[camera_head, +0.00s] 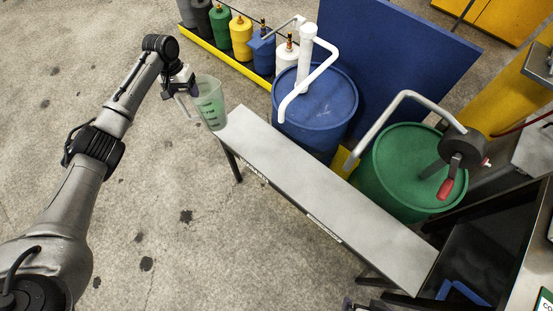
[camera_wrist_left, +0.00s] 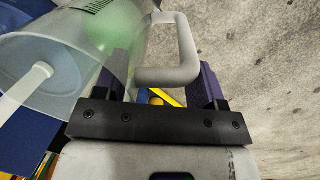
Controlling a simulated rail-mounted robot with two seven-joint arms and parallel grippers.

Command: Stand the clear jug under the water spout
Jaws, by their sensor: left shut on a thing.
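The clear jug (camera_head: 210,103), greenish with dark markings, is at the far left end of the grey bench (camera_head: 320,185) in the head view. My left gripper (camera_head: 186,88) is shut on its handle (camera_wrist_left: 184,55), and the jug is close to upright. I cannot tell whether its base touches the bench. The jug body (camera_wrist_left: 75,40) fills the upper left of the left wrist view. A white spout (camera_head: 290,103) rises from the blue drum (camera_head: 318,108) and hangs over the bench edge, right of the jug. What seems my right gripper barely shows at the bottom edge.
A green drum (camera_head: 400,175) with a grey pipe and a red-handled crank (camera_head: 450,180) stands right of the blue drum. Several bottles (camera_head: 240,40) stand in a yellow-edged rack behind. The bench top is bare. Open floor lies left of the bench.

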